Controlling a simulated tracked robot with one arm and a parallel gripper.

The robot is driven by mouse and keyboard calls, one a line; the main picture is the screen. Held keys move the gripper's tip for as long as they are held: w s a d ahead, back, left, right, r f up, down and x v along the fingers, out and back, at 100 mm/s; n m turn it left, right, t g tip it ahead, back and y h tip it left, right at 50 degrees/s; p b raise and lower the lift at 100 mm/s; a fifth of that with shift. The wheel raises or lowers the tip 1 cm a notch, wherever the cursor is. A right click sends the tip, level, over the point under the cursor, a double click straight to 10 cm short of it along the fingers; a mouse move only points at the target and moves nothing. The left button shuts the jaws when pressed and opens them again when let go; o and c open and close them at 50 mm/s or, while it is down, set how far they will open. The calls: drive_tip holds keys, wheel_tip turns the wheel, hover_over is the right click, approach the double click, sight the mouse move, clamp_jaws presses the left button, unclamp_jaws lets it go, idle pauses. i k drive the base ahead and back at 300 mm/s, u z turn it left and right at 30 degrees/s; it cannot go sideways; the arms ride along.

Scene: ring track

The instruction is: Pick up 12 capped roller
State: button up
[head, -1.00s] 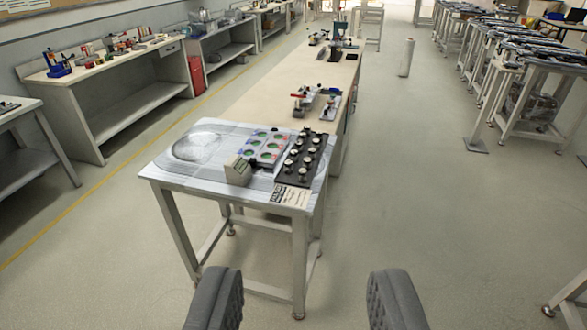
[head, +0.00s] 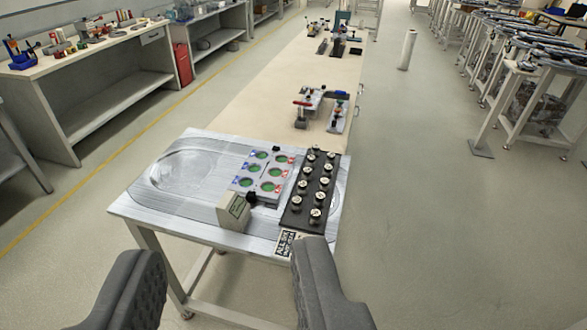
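Several small rollers with pale, dark-marked tops (head: 315,214) stand in two rows on a black rack (head: 288,224) at the right side of the near table. Numbers on them are too small to read, so I cannot tell which is 12. My gripper (head: 226,256) is open and empty, its two grey fingers wide apart at the bottom of the view. The fingers appear in front of the table's near edge. The right finger shows just below the rack's near end and overlaps the table's front corner.
The table (head: 150,208) also holds a panel with green round wells (head: 244,182), a beige box (head: 232,212) and a printed label (head: 286,243). A long bench (head: 290,85) stands behind. The floor to the right is clear up to a white cylinder (head: 407,50).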

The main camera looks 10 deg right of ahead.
sight(302, 190)
drive_tip(key=z, duration=0.4)
drive_tip(key=i, duration=1.25)
drive_tip(key=z, duration=0.8)
